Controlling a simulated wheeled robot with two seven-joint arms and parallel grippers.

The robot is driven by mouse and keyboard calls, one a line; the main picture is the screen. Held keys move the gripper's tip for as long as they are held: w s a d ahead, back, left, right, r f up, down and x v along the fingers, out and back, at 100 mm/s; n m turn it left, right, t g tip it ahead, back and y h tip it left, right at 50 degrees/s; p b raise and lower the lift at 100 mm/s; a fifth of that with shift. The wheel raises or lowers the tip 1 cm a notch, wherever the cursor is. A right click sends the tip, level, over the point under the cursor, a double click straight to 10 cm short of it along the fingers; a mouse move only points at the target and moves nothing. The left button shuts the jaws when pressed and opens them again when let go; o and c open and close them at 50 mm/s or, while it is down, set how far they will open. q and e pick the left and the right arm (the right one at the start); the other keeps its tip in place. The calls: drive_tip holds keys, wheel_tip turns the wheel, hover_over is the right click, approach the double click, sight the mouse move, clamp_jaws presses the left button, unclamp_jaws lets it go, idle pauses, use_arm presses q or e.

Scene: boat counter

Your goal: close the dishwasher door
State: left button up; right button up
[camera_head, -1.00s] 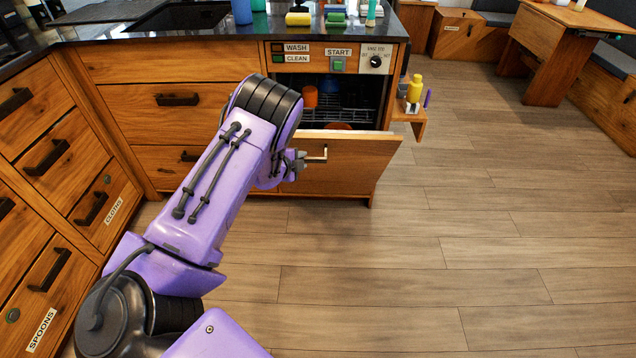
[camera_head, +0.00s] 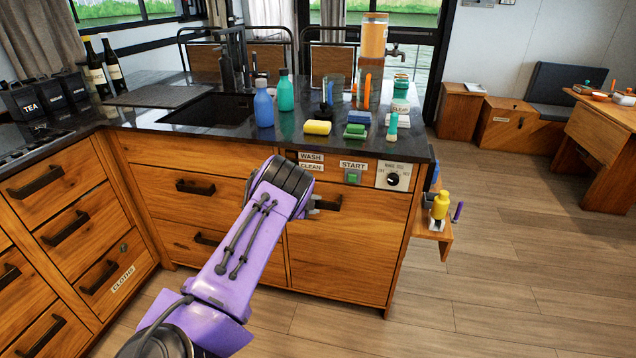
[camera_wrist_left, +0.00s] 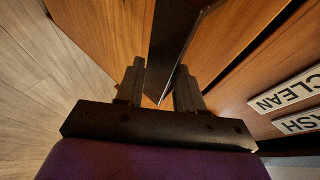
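The dishwasher door (camera_head: 350,250) is a wooden front below the control strip. It stands upright and looks flush with the counter front, and no opening or rack shows. Its dark bar handle (camera_head: 330,203) is near the top edge. My left gripper (camera_head: 312,204) is at the handle's left end, partly hidden behind my purple wrist. In the left wrist view the two fingers (camera_wrist_left: 160,80) are apart, with the dark handle (camera_wrist_left: 178,40) running between and beyond them. I see no clear grip on it. My right gripper is out of view.
The control strip has WASH, CLEAN and START labels and a dial (camera_head: 393,180). Bottles, a yellow sponge (camera_head: 317,127) and other items stand on the dark counter above. A side shelf (camera_head: 436,231) holds a yellow bottle. The floor to the right is free.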

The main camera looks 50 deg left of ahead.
use_arm(q)
drive_tip(key=shift+w+d+f, duration=0.15)
drive_tip(key=v, duration=1)
drive_tip(key=shift+r, duration=0.25)
